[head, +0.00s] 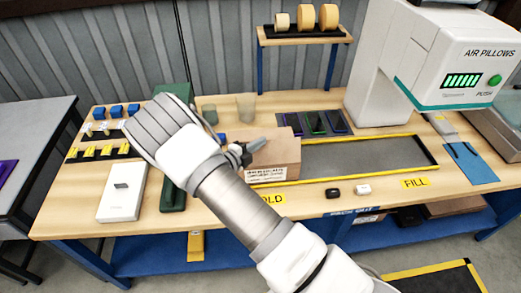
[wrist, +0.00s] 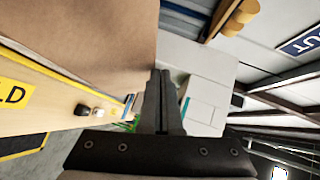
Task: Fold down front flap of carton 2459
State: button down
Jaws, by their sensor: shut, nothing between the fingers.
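A brown carton (head: 284,158) stands on the workbench behind the yellow "FOLD" strip, partly hidden by my arm. A white printed label is on its front; I cannot read the number. In the wrist view the carton's brown cardboard (wrist: 100,35) fills the upper left. My gripper (head: 257,144) is at the carton's upper left part. Its fingers are shut and empty, and they also show in the wrist view (wrist: 165,85), close beside the cardboard edge. I cannot tell whether they touch it. The front flap's position is not clear in either view.
A grey yellow-edged area (head: 365,155) lies right of the carton, with an air pillow machine (head: 440,60) behind. A white box (head: 122,192) and a green tool (head: 173,190) lie left. Tape rolls (head: 305,17) stand on a rear shelf. Small black and white items sit in front.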

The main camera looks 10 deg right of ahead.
jog(key=w+f+g+b, duration=0.1)
jog(key=w+f, duration=0.3)
jog(key=w, duration=0.1)
jog(key=shift+w+n+b, duration=0.15)
jog(key=shift+n+b, duration=0.25)
dwell(0.4)
dwell(0.4)
